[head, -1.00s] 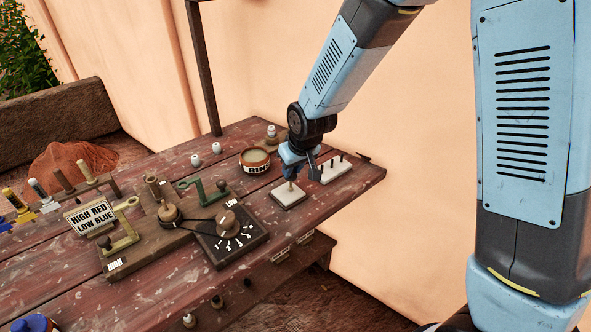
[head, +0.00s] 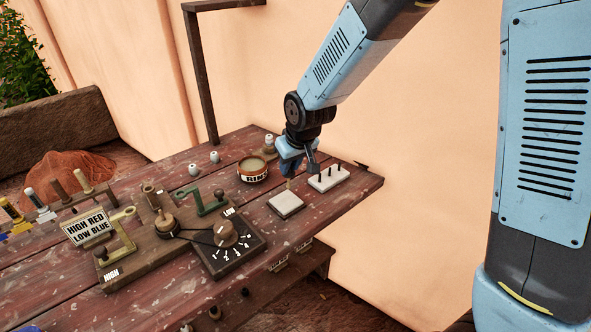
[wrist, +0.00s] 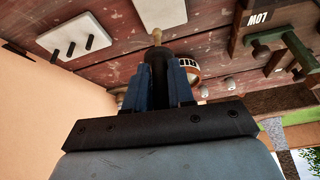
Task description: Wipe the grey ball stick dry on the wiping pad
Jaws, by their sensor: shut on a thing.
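The wiping pad (head: 286,205) is a pale square slab lying on the table near its right end; it also shows at the top of the wrist view (wrist: 160,12). My gripper (head: 290,164) is over the pad's back edge, pointing down. It is shut on a slim stick (head: 289,184), which shows between the blue fingers in the wrist view (wrist: 156,38). The stick's visible end is tan and points down toward the pad. I cannot tell whether it touches the pad.
A bowl labelled RINSE (head: 252,170) stands left of my gripper. A white block with dark pegs (head: 328,177) is close on the right. A dial box (head: 225,245) and a sign (head: 89,226) stand to the left. The wall (head: 420,130) rises behind.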

